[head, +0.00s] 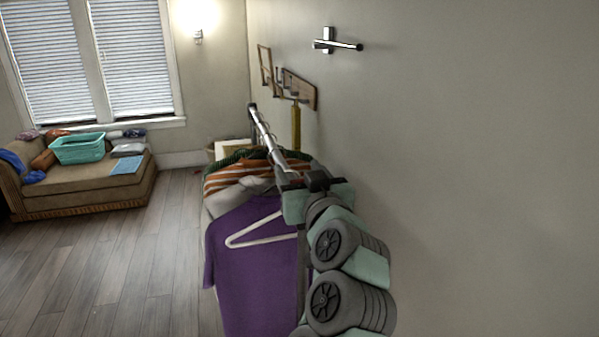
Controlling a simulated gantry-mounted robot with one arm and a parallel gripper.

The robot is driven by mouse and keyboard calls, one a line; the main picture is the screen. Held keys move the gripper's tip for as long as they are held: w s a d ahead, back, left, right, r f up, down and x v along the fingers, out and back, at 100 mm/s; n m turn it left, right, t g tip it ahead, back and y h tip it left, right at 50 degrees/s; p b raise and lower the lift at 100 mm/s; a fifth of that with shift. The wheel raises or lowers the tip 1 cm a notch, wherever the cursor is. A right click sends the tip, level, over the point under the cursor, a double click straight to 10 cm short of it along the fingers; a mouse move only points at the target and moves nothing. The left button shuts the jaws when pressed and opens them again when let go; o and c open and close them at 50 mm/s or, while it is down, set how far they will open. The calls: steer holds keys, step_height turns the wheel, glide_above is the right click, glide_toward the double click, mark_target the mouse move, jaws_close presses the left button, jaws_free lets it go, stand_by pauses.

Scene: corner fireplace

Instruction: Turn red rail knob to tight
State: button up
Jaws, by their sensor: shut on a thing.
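A chrome clothes rail (264,133) runs from the back toward me, and its near end reaches my gripper (304,183). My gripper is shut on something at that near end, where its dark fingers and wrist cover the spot. No red knob shows; the thing between the fingers is hidden, and its position as a knob at the rail's end fits but cannot be seen. A purple shirt (252,262) on a white hanger (262,238) hangs just left of my arm. Orange-striped and grey clothes (240,180) hang behind it.
A wall rack with hooks (299,89) and a chrome wall fixture (338,45) are on the right wall. A brown sofa (85,193) with a teal basket (78,149) stands at left. Wood floor (130,250) is free between.

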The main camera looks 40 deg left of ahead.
steer(key=shift+c, duration=1)
